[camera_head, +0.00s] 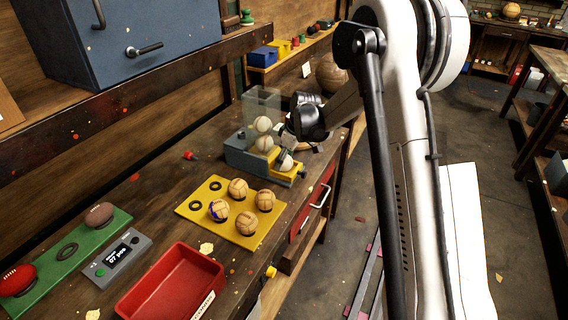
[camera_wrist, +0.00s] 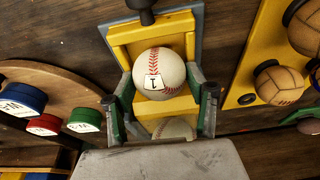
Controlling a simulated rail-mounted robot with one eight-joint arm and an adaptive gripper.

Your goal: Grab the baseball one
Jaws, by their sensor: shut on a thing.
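A white baseball with red stitching and a label marked 1 (camera_wrist: 158,74) sits at the yellow tray of a grey-blue dispenser (camera_wrist: 180,25). My gripper (camera_wrist: 160,88) has its green and dark fingers on either side of this ball and is shut on it. In the head view the ball (camera_head: 285,161) shows at the dispenser's yellow end (camera_head: 283,171), partly hidden by my gripper. Two more pale balls, an upper one (camera_head: 263,124) and a lower one (camera_head: 264,144), are stacked in the clear chute. Part of another pale ball (camera_wrist: 175,128) shows between my fingers in the wrist view.
A yellow board (camera_head: 195,207) beside the dispenser holds several tan balls (camera_head: 238,188). A red bin (camera_head: 210,268) stands nearer on the bench. A green board (camera_head: 72,241) with red and brown balls and a grey display box (camera_head: 118,255) lie at left. A blue cabinet (camera_head: 150,22) overhangs the back.

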